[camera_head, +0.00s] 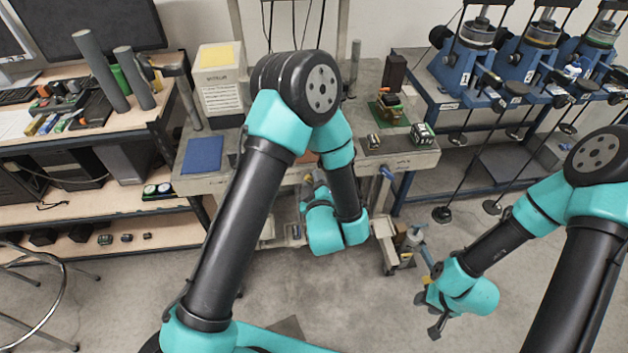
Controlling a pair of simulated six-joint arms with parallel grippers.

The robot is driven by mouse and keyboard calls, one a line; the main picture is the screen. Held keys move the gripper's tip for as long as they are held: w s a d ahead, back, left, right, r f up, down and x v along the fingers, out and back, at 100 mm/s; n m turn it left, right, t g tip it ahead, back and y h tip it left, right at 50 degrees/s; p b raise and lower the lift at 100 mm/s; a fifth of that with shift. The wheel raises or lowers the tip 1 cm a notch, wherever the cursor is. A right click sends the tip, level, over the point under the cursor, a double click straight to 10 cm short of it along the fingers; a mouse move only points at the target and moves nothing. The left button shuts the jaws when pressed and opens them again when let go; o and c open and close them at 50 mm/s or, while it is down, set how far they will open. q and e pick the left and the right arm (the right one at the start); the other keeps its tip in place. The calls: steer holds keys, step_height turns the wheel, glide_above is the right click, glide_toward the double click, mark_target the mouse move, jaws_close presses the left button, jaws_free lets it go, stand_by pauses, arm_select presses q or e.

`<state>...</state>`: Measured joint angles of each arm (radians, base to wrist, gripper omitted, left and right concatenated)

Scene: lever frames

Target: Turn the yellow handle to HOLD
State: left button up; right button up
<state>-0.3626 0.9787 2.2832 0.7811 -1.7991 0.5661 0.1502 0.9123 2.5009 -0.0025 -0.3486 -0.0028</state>
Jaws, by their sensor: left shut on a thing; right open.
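My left arm reaches over the grey workbench (260,150). Its gripper (311,182) is at the bench's front edge, partly hidden behind my own arm. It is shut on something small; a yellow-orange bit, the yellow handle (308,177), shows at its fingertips. The lever frame around the handle is mostly hidden, and no HOLD mark can be read. My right gripper (428,314) is open and empty, low over the floor at the right, apart from the bench.
A blue pad (202,154) and a box with a yellow top (219,82) are on the bench's left. Blue machines (465,60) stand on a rack at the right. The floor in front is mostly clear.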

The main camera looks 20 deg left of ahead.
arm_select(q)
steer(key=o, duration=0.7)
steer(key=shift+s+d, duration=0.1)
steer(key=shift+s, duration=0.05)
steer(key=v, duration=1.7)
steer(key=shift+s, duration=0.1)
steer(key=shift+f, duration=0.1)
